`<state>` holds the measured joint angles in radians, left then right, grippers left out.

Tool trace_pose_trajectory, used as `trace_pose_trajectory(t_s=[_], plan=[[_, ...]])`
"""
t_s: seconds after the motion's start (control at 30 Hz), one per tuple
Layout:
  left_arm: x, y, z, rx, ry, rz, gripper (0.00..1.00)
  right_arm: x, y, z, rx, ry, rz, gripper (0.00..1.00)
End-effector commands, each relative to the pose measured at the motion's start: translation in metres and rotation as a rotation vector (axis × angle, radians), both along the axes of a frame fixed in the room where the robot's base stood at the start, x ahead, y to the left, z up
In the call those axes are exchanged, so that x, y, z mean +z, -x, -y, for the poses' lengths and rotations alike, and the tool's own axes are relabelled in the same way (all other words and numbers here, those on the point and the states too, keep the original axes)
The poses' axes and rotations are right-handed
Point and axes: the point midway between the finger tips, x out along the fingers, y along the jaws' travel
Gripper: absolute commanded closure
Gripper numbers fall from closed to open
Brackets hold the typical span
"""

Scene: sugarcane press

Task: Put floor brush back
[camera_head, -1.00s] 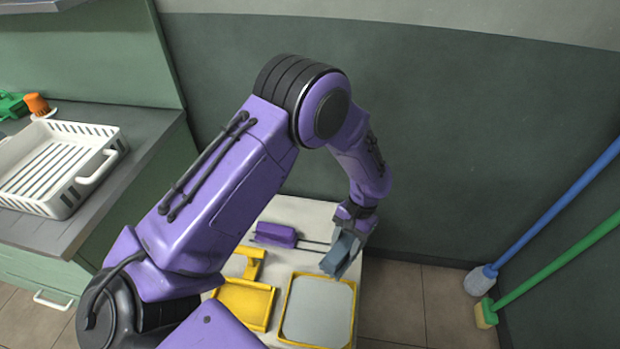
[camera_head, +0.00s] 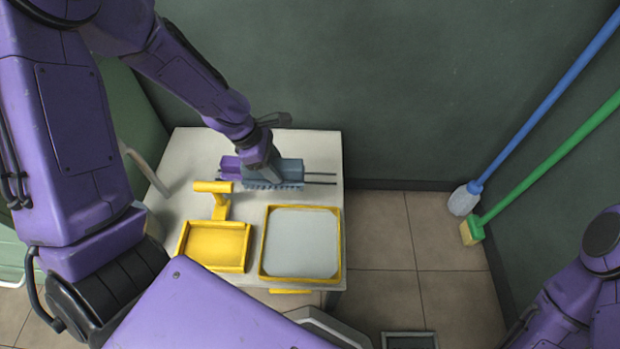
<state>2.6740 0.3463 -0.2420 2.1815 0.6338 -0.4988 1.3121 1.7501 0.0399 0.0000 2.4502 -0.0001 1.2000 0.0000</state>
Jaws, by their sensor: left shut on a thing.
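A grey-blue brush with a row of bristles (camera_head: 291,171) is at the back of the white table (camera_head: 180,150). My left gripper (camera_head: 266,174) reaches down from the left and is shut on it. The brush lies crosswise beside a purple block (camera_head: 230,168), over or against thin dark rods (camera_head: 321,178) that stick out to the right. The gripper hides part of the brush, and I cannot tell whether it rests on the rods. At the lower right only part of my right arm shows; its gripper is out of view.
A blue-handled tool (camera_head: 530,127) and a green-handled brush (camera_head: 530,181) lean at the right wall. The tiled floor between is mostly clear.

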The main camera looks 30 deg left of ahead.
Motion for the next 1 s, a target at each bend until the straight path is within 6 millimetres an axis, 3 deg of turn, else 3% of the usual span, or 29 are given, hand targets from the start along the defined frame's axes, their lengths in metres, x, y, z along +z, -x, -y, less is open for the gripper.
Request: trace_pose_trajectory(t_s=[0.3, 0.5, 0.77, 1.0], plan=[[-0.035, -0.067, 0.019, -0.008, -0.002, 0.000, 0.91, -0.024, 0.000, 0.000, 0.000, 0.000, 0.000, 0.57], [-0.069, -0.097, 0.028, -0.009, -0.002, -0.001, 0.91, -0.040, 0.000, 0.000, 0.000, 0.000, 0.000, 0.57], [-0.088, -0.116, 0.034, -0.007, -0.001, 0.000, 0.91, -0.047, 0.000, 0.000, 0.000, 0.000, 0.000, 0.57], [-0.125, -0.121, 0.035, -0.008, 0.000, 0.000, 0.91, -0.061, 0.000, 0.000, 0.000, 0.000, 0.000, 0.57]])
